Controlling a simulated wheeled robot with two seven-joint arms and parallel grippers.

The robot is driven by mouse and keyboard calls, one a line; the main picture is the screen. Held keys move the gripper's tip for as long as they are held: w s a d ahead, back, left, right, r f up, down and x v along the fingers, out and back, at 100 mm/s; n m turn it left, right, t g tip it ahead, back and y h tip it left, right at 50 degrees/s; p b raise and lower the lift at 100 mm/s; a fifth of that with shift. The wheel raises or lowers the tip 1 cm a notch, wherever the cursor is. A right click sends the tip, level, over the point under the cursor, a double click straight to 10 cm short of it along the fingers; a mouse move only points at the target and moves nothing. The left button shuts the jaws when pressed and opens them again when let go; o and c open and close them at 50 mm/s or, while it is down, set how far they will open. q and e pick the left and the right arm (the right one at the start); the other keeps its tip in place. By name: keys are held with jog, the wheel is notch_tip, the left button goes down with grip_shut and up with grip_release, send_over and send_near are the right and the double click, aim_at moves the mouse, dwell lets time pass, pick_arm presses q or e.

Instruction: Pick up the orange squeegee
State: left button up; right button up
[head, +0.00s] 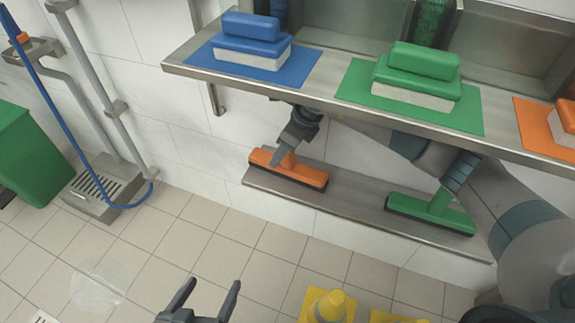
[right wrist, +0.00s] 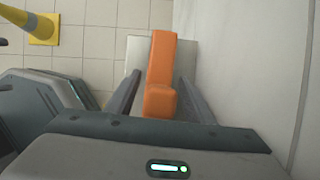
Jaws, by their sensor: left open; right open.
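The orange squeegee (head: 301,174) lies on the lower steel shelf (head: 340,195), at its left end, with its short handle standing up. In the right wrist view the squeegee (right wrist: 161,60) sits between the two fingers of my right gripper (right wrist: 160,90), which is open around it with a gap on each side. In the head view my right gripper (head: 283,150) is at the squeegee's handle and hides part of it. My left gripper (head: 205,295) is open and empty above the floor at the bottom.
A green squeegee (head: 432,210) lies on the same shelf to the right. Above, the upper shelf (head: 330,113) holds blue (head: 251,40) and green (head: 415,78) blocks on mats. Yellow cones (head: 327,305) stand on the floor. A white wall (right wrist: 235,70) is close beside my right gripper.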

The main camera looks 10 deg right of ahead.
grip_shut()
jog(key=shift+r, duration=0.15)
jog(key=shift+r, duration=0.5)
notch_tip(320, 180, up, 2)
jog(key=shift+r, duration=0.2)
jog(key=s+a, duration=1)
jog(key=s, duration=0.5)
